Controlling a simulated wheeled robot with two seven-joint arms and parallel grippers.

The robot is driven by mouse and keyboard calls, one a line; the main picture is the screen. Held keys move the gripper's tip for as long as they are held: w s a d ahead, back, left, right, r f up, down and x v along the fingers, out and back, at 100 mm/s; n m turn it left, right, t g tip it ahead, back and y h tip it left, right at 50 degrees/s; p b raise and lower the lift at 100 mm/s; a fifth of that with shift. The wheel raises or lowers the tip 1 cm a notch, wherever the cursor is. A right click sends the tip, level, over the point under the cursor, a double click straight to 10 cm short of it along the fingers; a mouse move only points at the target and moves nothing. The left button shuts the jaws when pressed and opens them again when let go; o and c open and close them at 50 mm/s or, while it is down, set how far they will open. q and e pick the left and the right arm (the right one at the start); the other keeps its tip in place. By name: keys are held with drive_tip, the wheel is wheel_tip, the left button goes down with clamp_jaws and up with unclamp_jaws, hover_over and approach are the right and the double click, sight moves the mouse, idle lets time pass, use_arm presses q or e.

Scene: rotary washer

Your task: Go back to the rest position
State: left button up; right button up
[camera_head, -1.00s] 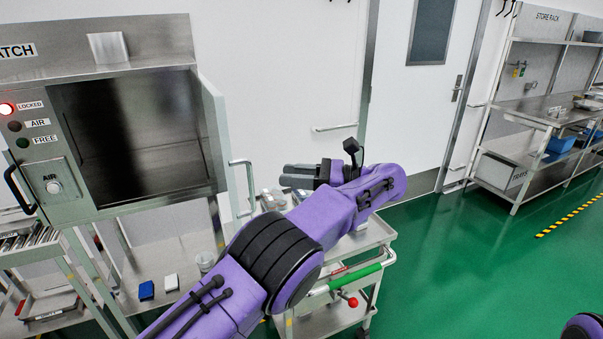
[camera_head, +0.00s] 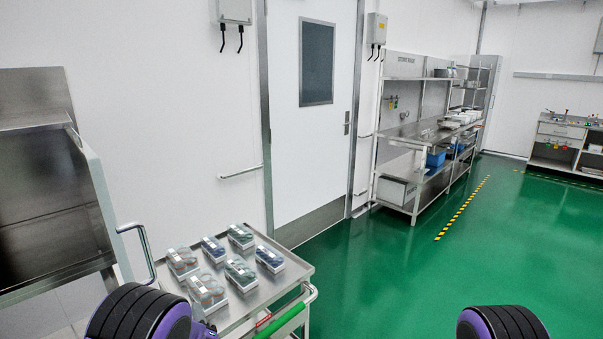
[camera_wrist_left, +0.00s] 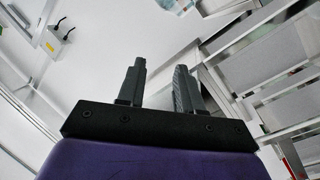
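My left gripper (camera_wrist_left: 160,88) shows in the left wrist view with its two dark fingers apart and nothing between them. It is clear of any object. In the head view only dark, ribbed arm joints with purple parts show at the bottom edge, one left of the middle and one right of the middle. Both grippers are out of the head view.
A steel cart (camera_head: 262,294) with a green handle (camera_head: 282,322) carries several small packs in trays (camera_head: 205,288). The hatch door (camera_head: 100,205) stands open at the left. A store rack (camera_head: 412,185) stands by the door (camera_head: 310,120). Green floor (camera_head: 390,265) is free at the right.

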use_arm(q)
drive_tip(key=s+a+f+m+g+h, duration=0.2)
drive_tip(key=s+f+m+g+h, duration=0.15)
drive_tip(key=s+f, duration=0.85)
drive_tip(key=s+f+m+g, duration=0.1)
drive_tip(key=s+f+g, duration=0.1)
drive_tip(key=s, duration=0.7)
drive_tip(key=s+f+g+h, duration=0.1)
drive_tip(key=s+f+g, duration=0.2)
drive_tip(key=s, duration=0.7)
drive_tip(key=s+f+m+g, duration=0.1)
drive_tip(key=s+g, duration=0.3)
drive_tip(key=s, duration=0.5)
drive_tip(key=shift+s+d+f+m+h+b, duration=0.15)
drive_tip(key=shift+s+f+m+h+b, duration=0.2)
drive_tip(key=shift+f, duration=0.5)
drive_tip(key=shift+w+g, duration=0.1)
drive_tip(key=shift+g, duration=0.15)
